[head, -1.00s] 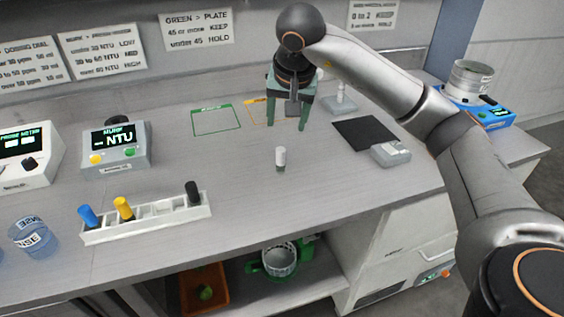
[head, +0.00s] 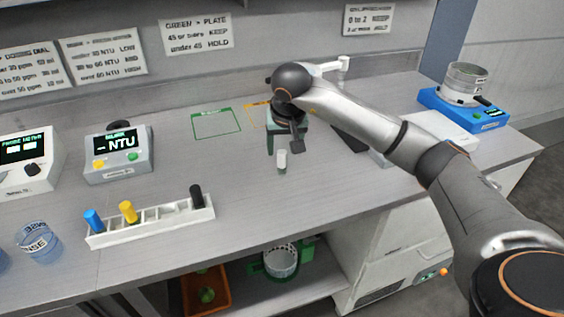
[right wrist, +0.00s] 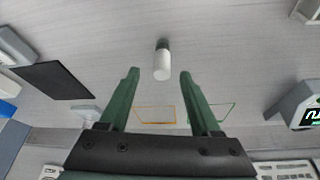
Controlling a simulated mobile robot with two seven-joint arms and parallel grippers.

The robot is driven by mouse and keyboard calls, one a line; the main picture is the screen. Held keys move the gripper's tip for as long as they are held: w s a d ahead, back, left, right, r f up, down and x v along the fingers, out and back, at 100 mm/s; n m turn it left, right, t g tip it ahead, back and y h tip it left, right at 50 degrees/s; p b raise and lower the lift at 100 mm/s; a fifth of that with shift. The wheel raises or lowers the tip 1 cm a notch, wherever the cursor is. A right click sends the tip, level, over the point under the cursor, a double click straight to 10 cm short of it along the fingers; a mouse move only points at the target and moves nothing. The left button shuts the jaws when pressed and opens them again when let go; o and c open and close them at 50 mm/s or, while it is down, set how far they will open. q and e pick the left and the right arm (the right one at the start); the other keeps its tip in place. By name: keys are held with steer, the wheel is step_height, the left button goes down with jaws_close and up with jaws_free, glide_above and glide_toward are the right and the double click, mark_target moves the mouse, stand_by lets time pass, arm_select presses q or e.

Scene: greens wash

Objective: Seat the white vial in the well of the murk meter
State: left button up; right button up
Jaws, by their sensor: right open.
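In the right wrist view the gripper (right wrist: 159,73) is open and empty. The murk meter (head: 118,155), a grey box with an NTU display and yellow and green buttons, stands left on the bench. Its well cannot be made out clearly. My left gripper is not in view.
A white rack (head: 150,225) with blue, yellow and black vials lies front left. A clear beaker (head: 38,240) stands further left. A green outline (head: 216,124) marks the bench behind. A blue device (head: 465,110) stands at the right. The bench between vial and meter is clear.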

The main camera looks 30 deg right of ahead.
mark_target(282, 153)
steer(key=x, duration=0.3)
steer(key=shift+w+f, duration=0.15)
steer(key=shift+w, duration=0.05)
jaws_close()
stand_by(0.4)
